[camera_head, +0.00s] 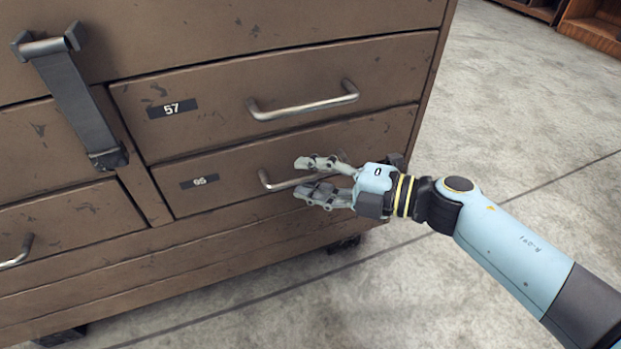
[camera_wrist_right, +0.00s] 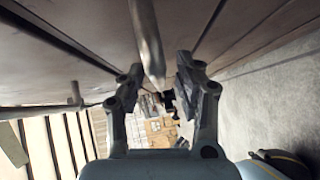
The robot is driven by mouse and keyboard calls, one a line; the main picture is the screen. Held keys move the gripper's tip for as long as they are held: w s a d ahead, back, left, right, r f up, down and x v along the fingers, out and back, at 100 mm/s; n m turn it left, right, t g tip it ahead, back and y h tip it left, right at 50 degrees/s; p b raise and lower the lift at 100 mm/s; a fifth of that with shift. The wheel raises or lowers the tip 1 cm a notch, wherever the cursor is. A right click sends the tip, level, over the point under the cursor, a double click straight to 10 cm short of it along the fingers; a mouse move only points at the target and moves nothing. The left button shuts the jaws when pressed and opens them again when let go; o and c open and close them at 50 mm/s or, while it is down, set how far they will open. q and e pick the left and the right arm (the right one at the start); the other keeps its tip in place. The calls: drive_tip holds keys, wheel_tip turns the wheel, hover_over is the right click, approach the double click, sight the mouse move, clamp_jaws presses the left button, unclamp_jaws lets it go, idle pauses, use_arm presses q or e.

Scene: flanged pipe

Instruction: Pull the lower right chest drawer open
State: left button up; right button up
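The lower right drawer (camera_head: 226,178) of the brown chest has a label and a metal bar handle (camera_head: 275,184). It looks shut, with its front in line with the chest's face. My right gripper (camera_head: 305,179) is at the right part of that handle, its fingers pointing left along the drawer front. In the right wrist view the handle (camera_wrist_right: 147,45) runs between the two spread fingertips (camera_wrist_right: 158,80), with gaps on either side. The gripper hides the handle's right end in the head view. My left gripper is not in view.
The drawer labelled 57 (camera_head: 215,112) with its own handle (camera_head: 303,105) is directly above. A dark strap-like bar (camera_head: 75,95) stands over the chest front at left. Bare concrete floor (camera_head: 500,110) lies right of the chest. Brown shelving (camera_head: 592,25) is at the far top right.

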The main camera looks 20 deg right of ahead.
drive_tip(key=shift+w+a, duration=0.1)
drive_tip(key=shift+c, duration=0.2)
clamp_jaws()
